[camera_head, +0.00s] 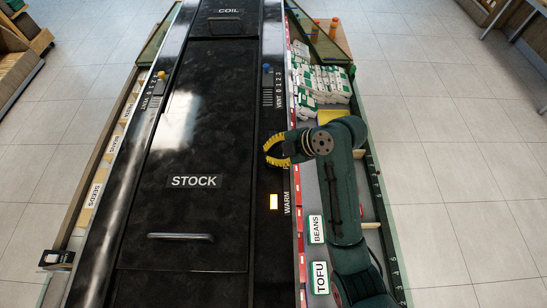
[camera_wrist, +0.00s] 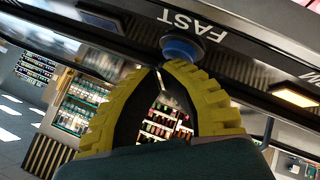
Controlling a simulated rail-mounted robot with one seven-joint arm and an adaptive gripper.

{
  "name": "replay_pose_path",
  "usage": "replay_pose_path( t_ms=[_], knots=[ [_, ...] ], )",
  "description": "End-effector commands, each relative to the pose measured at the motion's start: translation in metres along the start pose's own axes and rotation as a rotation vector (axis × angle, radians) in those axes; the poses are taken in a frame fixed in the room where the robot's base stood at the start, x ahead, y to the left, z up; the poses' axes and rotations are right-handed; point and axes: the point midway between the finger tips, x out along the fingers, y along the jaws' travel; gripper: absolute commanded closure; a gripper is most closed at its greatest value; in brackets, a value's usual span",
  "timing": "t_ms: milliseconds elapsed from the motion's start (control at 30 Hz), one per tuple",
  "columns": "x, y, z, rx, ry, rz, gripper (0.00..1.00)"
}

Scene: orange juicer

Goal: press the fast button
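The fast button (camera_wrist: 180,49) is a round blue knob next to the white FAST label (camera_wrist: 194,23) on the black panel in the wrist view. My gripper (camera_wrist: 160,68) has two yellow ridged fingers, curved together so their tips meet, with nothing between them. The tips are right at the button's lower edge in the picture; I cannot tell whether they touch it. In the head view my gripper (camera_head: 267,153) is over the right strip of the black machine, above the WARM label (camera_head: 286,203), and hides the button.
A blue-topped VENT slider (camera_head: 266,70) is farther up. White and green packs (camera_head: 322,84) fill the right-hand shelf. The STOCK lid (camera_head: 190,220) is closed.

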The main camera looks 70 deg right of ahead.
Motion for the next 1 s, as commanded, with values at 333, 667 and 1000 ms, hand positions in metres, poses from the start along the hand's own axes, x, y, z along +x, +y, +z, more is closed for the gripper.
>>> replay_pose_path(
  t_ms=[333, 667, 1000],
  knots=[
    [0.003, -0.002, 0.002, 0.001, 0.0, -0.001, 1.0],
    [-0.002, 0.001, -0.001, 0.001, 0.0, -0.001, 1.0],
    [-0.009, 0.006, -0.007, 0.001, 0.0, -0.001, 1.0]
  ],
)
